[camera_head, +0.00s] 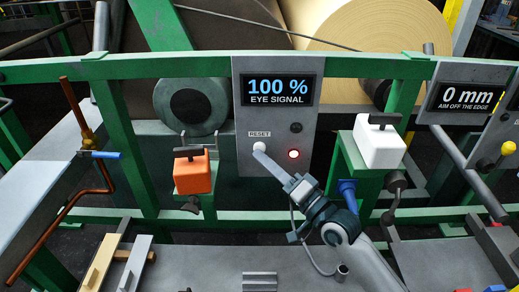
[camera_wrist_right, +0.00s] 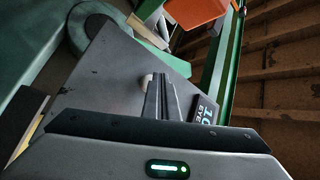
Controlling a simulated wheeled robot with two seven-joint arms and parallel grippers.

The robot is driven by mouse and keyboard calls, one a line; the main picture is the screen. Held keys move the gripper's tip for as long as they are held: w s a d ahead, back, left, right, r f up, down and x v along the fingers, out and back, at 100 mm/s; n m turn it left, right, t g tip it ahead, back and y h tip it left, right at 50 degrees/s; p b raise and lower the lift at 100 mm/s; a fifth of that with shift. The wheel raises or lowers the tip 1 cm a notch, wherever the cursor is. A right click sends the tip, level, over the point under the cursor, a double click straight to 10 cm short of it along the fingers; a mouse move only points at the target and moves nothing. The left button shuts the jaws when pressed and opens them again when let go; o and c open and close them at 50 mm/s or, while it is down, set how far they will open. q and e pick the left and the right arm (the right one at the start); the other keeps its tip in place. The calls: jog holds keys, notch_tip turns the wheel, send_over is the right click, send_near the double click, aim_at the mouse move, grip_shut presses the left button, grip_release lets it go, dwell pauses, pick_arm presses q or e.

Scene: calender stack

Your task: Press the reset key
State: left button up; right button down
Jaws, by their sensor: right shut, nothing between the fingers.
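The reset key (camera_head: 258,146) is a pale round button under a small "RESET" label on a grey panel (camera_head: 245,175). My right gripper (camera_head: 266,158) is shut and empty, and its fingertips point up and left at the key, overlapping its lower edge. In the right wrist view the gripper's narrow fingers (camera_wrist_right: 166,85) reach toward the panel, and a pale key (camera_wrist_right: 147,80) shows just left of their tips. I cannot tell whether the tips touch the key or whether it is pressed in. My left gripper is not in view.
The panel also has a display (camera_head: 278,90) reading "100 % EYE SIGNAL", a lit red lamp (camera_head: 294,154) and a black knob (camera_head: 296,128). An orange block (camera_head: 192,174) stands left of it, a white block (camera_head: 379,143) right. A green rail (camera_head: 200,64) crosses above.

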jog(key=shift+w, duration=0.45)
dwell(0.7)
jog(key=shift+s, duration=0.15)
jog(key=shift+s+p, duration=0.4)
jog(key=shift+s, duration=0.3)
dwell(0.3)
jog(key=s+p, duration=0.2)
jog(key=s, duration=0.3)
jog(key=shift+p, duration=0.35)
jog(key=shift+s+f, duration=0.1)
dwell(0.8)
